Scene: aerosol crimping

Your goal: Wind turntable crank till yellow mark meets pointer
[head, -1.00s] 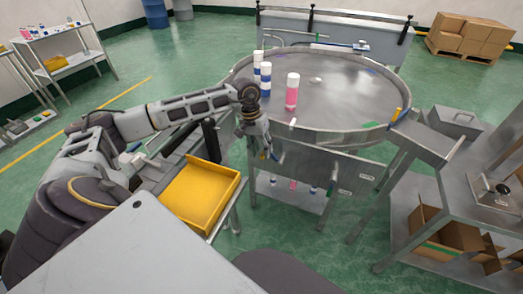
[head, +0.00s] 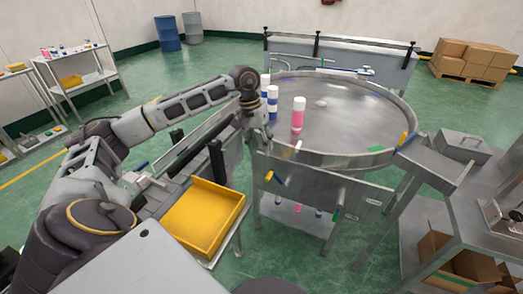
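The round steel turntable (head: 350,128) stands at the centre, its raised rim around a flat grey top. A yellow upright piece (head: 403,138) stands at the rim's right front, and a green patch (head: 376,149) lies left of it; I cannot tell which is mark or pointer. A small white piece (head: 298,146) sits at the front rim. My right gripper is out of view.
A pink can (head: 297,118) and two blue-and-white cans (head: 272,103) stand upright on the turntable's left. A steel chute (head: 430,163) and bench crowd the right side. Green floor is open behind.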

